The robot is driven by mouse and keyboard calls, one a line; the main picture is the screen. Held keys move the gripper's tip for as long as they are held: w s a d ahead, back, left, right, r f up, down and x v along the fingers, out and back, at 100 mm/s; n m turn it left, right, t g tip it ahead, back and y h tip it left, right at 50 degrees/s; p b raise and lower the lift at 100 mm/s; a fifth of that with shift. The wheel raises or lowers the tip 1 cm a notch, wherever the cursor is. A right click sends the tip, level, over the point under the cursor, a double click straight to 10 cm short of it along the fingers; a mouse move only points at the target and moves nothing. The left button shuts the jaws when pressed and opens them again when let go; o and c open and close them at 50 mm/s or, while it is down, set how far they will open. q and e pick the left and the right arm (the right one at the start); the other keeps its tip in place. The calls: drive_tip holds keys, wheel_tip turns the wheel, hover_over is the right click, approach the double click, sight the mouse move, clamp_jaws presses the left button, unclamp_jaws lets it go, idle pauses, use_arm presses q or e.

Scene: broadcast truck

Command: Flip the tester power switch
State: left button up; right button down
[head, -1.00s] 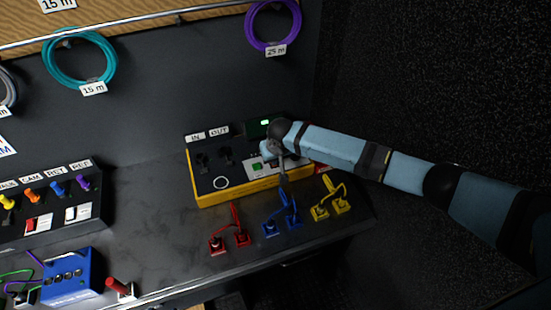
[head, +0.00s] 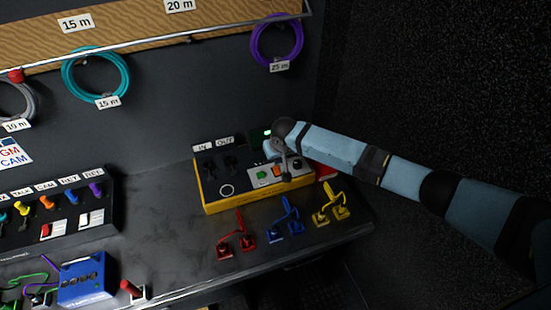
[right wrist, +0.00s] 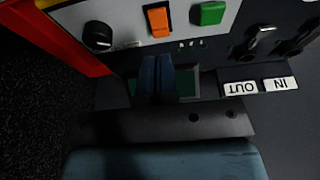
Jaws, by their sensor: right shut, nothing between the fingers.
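The tester (head: 250,200) is a yellow box with a dark top on the bench. It also shows upside down in the right wrist view (right wrist: 215,60). Its light panel carries an orange rocker switch (right wrist: 158,22), a green one (right wrist: 208,13) and a black knob (right wrist: 97,36). The orange switch (head: 277,171) shows in the head view too. My right gripper (right wrist: 157,62) is shut and empty, its fingertips just short of the orange switch and apart from it in the wrist view. In the head view my right gripper (head: 285,165) hangs over the panel. My left gripper is out of view.
A small display (head: 267,132) glows green behind the tester. A switch panel (head: 60,208) and a blue box (head: 86,280) are at left. Bench between is clear.

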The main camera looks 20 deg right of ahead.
drive_tip(key=s+b+v, duration=0.1)
drive_tip(key=s+v, duration=0.1)
drive_tip(key=v, duration=0.7)
drive_tip(key=shift+s+f, duration=0.1)
drive_tip(key=shift+f, duration=0.05)
drive_tip(key=s+a+f+t+y, duration=0.1)
drive_tip(key=s+a+f, duration=0.1)
drive_tip(key=s+f, duration=0.1)
drive_tip(key=s+a+f+n+t+y, duration=0.1)
drive_tip(key=s+a+f+y, duration=0.1)
drive_tip(key=s, duration=0.4)
drive_tip(key=s+a+f+n+t+y, duration=0.1)
drive_tip(key=s+a+f, duration=0.3)
drive_tip(key=f, duration=0.2)
drive_tip(key=shift+s+a+y, duration=0.2)
drive_tip(key=shift+s+y, duration=0.1)
drive_tip(key=shift+s, duration=0.05)
drive_tip(key=s, duration=0.2)
drive_tip(key=s+d+f+t, duration=0.1)
drive_tip(key=s, duration=0.2)
drive_tip(key=s+f+t, duration=0.1)
drive_tip(key=s, duration=0.2)
drive_tip(key=shift+d+f, duration=0.25)
drive_tip(key=shift+d, duration=0.1)
drive_tip(key=s+d+t+h, duration=0.1)
drive_tip(key=s+d+t, duration=0.1)
drive_tip(key=s+d, duration=0.3)
drive_tip(key=s, duration=0.4)
drive_tip(key=shift+f+n+h, duration=0.3)
drive_tip(key=shift+f, duration=0.05)
